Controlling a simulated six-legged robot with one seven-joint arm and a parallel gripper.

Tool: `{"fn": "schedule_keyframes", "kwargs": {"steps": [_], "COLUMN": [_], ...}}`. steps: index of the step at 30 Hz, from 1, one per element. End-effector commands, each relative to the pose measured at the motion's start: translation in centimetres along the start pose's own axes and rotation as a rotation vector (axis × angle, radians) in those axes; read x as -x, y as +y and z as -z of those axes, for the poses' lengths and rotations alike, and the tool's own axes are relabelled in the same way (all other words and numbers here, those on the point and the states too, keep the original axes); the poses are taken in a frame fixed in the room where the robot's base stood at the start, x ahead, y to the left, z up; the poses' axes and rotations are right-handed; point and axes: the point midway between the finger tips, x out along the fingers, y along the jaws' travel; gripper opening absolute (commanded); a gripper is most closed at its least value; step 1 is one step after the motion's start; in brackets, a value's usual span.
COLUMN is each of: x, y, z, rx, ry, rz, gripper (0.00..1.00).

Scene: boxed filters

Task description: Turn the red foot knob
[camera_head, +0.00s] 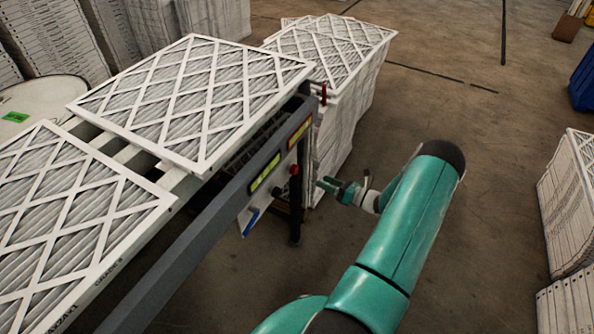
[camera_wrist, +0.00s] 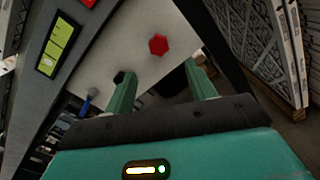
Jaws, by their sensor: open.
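The red knob (camera_head: 294,169) is on the end face of the conveyor frame, under its rail, in the head view. In the wrist view the red knob (camera_wrist: 158,44) is six-sided and sits on a pale panel, ahead of the fingers and roughly between their lines. My gripper (camera_head: 325,183) is just right of the knob in the head view, apart from it. My gripper (camera_wrist: 160,72) shows two green fingers spread wide with nothing between them. The knob is not hidden in the wrist view.
A black knob (camera_wrist: 118,76) is below left of the red one, near the left finger. The dark rail (camera_head: 224,205) carries a yellow label (camera_head: 265,172). White filters lie on the conveyor, and a filter stack (camera_head: 345,100) stands behind.

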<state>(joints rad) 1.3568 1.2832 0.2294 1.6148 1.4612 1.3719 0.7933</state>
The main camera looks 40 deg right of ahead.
Motion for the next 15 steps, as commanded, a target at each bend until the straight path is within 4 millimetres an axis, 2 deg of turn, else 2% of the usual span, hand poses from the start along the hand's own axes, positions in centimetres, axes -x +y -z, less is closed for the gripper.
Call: {"fn": "schedule_keyframes", "kwargs": {"steps": [1, 9, 15], "x": [-1.2, -6.8, -10.2], "y": [0.1, 0.2, 0.1], "z": [0.0, 0.0, 0.0], "rx": [0.000, 0.002, 0.002], "ry": [0.001, 0.002, 0.003], "rz": [-0.005, -0.008, -0.008], "gripper": [0.56, 0.56, 0.56]}}
